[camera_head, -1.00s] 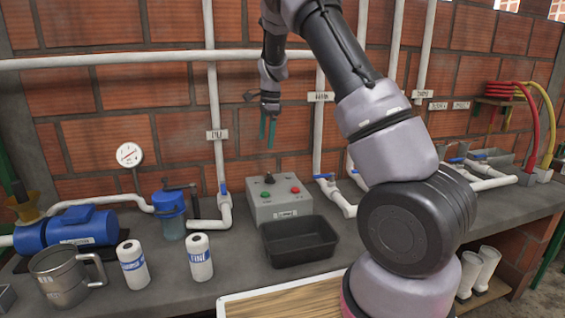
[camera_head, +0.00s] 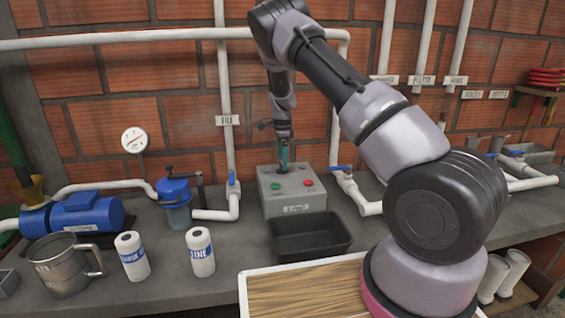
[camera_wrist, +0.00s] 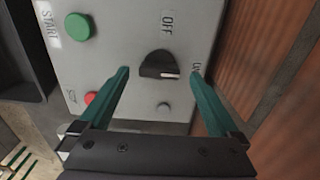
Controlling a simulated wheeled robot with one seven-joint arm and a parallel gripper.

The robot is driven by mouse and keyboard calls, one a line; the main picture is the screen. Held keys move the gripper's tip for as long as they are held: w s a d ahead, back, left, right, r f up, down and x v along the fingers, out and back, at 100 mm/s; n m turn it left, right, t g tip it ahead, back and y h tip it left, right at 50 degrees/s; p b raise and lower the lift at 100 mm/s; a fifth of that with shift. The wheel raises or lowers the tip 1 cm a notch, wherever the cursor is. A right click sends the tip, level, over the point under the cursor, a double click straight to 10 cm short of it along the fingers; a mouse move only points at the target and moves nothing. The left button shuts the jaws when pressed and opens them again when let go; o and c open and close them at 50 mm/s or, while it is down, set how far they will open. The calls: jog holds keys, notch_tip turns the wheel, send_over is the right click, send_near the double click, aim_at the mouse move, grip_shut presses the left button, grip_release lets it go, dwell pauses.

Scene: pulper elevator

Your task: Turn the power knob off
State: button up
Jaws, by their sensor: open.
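The power knob (camera_wrist: 160,66) is a black rotary knob with a pale mark on the top of the grey control box (camera_head: 292,202). In the wrist view an OFF label stands near it, and a second label, partly hidden by a finger, is at its right. The knob's pale mark points toward this second label. My gripper (camera_wrist: 159,74) is open, its two green fingers on either side of the knob with gaps between. Whether the fingertips touch the box is unclear.
The box also bears a green button (camera_wrist: 79,27) and a red button (camera_wrist: 92,98). A black tray (camera_head: 312,240) stands in front of it. A blue-handled valve pipe (camera_head: 345,180) is at its right, another (camera_head: 232,200) at its left. The brick wall is close behind.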

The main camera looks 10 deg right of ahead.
jog(key=shift+f, duration=0.7)
jog(key=c, duration=1.4)
jog(key=shift+o, duration=0.2)
